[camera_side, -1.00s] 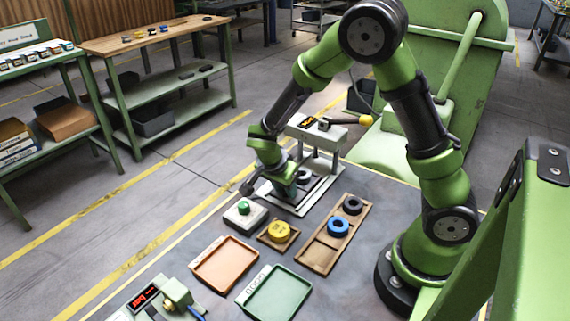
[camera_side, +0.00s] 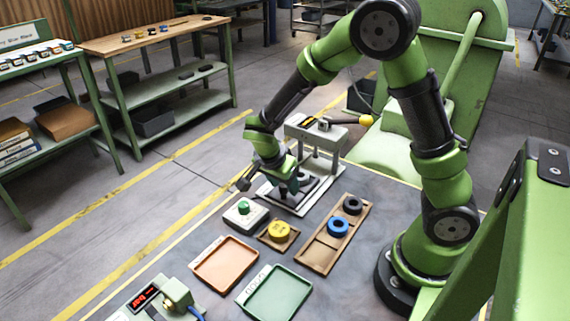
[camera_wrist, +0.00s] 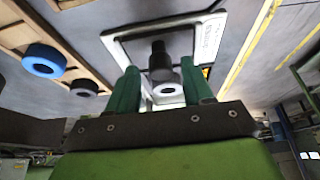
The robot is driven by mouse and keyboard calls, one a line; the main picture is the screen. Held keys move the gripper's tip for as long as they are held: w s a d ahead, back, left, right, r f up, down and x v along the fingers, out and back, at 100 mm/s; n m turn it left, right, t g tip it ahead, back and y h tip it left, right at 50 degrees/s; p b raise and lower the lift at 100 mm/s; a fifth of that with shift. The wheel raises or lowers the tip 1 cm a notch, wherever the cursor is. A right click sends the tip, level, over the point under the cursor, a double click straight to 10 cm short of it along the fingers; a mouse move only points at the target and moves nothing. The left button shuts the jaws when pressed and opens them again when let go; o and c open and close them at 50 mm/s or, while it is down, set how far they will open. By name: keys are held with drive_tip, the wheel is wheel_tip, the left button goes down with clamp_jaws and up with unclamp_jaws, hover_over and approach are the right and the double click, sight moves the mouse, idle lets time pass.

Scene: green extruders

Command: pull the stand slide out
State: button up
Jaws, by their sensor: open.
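The stand (camera_side: 330,137) is a light press-like frame with posts and a yellow-tipped lever. Its pale base with a dark inset also shows in the wrist view (camera_wrist: 118,45). A dark round post or knob (camera_wrist: 159,58) stands over the inset, and a pale grey ring (camera_wrist: 168,89) shows nearer, between my fingers in the picture. The slide is partly hidden by my gripper.
A green button box (camera_side: 244,213), a yellow round piece (camera_side: 279,231) and a wooden tray (camera_side: 318,252) with blue and black rings sit close in front. An orange tray (camera_side: 225,264) and a green tray (camera_side: 273,294) lie nearer the front.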

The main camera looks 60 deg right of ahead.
drive_tip(key=shift+r, duration=3.2)
drive_tip(key=shift+w+n, duration=0.1)
drive_tip(key=shift+n, duration=0.4)
drive_tip(key=s+a+r+n+t+y, duration=0.3)
drive_tip(key=s+r+n, duration=0.3)
drive_tip(key=s+a+r+n+t+y, duration=0.3)
drive_tip(key=s+a+r+n+t, duration=0.1)
drive_tip(key=s+r+n, duration=0.2)
drive_tip(key=shift+s+a+r+n+y, duration=0.15)
drive_tip(key=shift+s+r+n+y, duration=0.15)
drive_tip(key=shift+r+n, duration=0.35)
